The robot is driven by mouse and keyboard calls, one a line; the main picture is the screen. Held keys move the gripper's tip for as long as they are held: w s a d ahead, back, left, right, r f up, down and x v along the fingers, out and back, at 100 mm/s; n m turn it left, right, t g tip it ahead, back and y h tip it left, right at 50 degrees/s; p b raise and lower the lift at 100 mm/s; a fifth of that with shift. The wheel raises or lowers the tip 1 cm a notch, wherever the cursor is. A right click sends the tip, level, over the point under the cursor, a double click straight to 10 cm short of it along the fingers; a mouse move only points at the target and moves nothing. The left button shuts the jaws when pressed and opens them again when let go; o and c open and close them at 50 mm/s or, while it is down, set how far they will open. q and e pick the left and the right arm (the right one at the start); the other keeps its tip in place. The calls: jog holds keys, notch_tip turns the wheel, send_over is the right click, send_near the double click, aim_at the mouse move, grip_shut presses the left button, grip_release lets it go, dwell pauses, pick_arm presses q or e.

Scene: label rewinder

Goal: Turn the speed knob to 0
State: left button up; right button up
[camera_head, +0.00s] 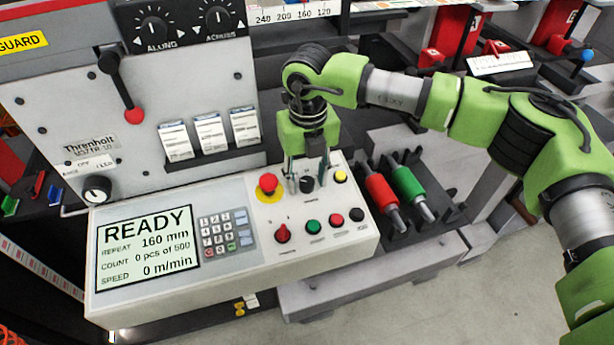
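My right gripper (307,179) points down over the control panel (255,265). Its two fingers are apart, one on each side of a small black knob (307,185), with gaps showing between the fingers and the knob. The label under this knob is too small to read, so I cannot confirm that it is the speed knob. The panel screen (148,242) reads READY, repeat 160 mm, count 0 pcs of 500 and speed 0 m/min. My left gripper is not in view.
A red mushroom button (268,183) sits just left of the gripper and a yellow button (340,176) just right. Below are a red selector (283,233) and several push buttons. Red (380,193) and green (408,183) rollers lie right of the panel. A keypad (222,233) is beside the screen.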

aim_at(307, 183)
notch_tip(307, 183, up, 12)
jog(key=shift+s, duration=0.2)
dwell(0.4)
